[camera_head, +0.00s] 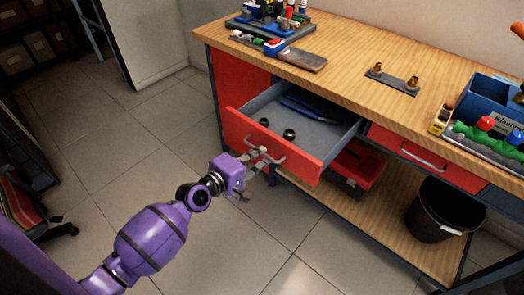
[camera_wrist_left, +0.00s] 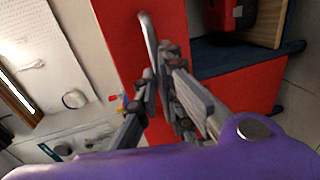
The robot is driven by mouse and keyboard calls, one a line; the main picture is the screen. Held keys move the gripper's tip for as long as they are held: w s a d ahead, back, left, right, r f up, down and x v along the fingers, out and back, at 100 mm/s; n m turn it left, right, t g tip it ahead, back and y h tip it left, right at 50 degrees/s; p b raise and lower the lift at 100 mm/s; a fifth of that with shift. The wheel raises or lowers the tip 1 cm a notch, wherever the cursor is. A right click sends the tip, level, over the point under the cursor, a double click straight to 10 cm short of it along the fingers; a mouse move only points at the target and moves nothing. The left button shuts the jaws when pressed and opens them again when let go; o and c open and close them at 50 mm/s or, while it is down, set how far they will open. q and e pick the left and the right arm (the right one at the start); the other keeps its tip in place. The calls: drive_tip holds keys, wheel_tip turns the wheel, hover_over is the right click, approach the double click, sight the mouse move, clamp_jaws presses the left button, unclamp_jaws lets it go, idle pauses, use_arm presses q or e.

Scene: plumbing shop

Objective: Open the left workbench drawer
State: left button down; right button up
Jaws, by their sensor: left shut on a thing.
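The left workbench drawer (camera_head: 312,117) is pulled out from the bench, with a red front and a grey inside. It holds blue-handled pliers (camera_head: 306,108) and two small dark round parts (camera_head: 289,134). My left gripper (camera_head: 259,158) is at the drawer's metal handle (camera_head: 266,154), shut on it. In the left wrist view, the fingers (camera_wrist_left: 163,82) close around the handle bar (camera_wrist_left: 148,35) in front of the red drawer front (camera_wrist_left: 118,32). Exactly where the fingertips touch the bar is partly hidden. My right gripper is not in view.
The wooden workbench top (camera_head: 345,65) carries tools and a blue box (camera_head: 490,100). A second red drawer (camera_head: 425,160) is shut at right. A red toolbox (camera_head: 354,166) and a black bin (camera_head: 440,210) stand below. The tiled floor (camera_head: 130,150) left of the bench is clear.

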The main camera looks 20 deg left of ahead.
use_arm(q)
drive_tip(key=shift+s+a+r, duration=0.25)
drive_tip(key=shift+s+r, duration=0.05)
drive_tip(key=shift+s, duration=0.15)
drive_tip(key=c, duration=1.9)
unclamp_jaws()
drive_tip(key=shift+s+f, duration=0.1)
drive_tip(key=v, duration=1.2)
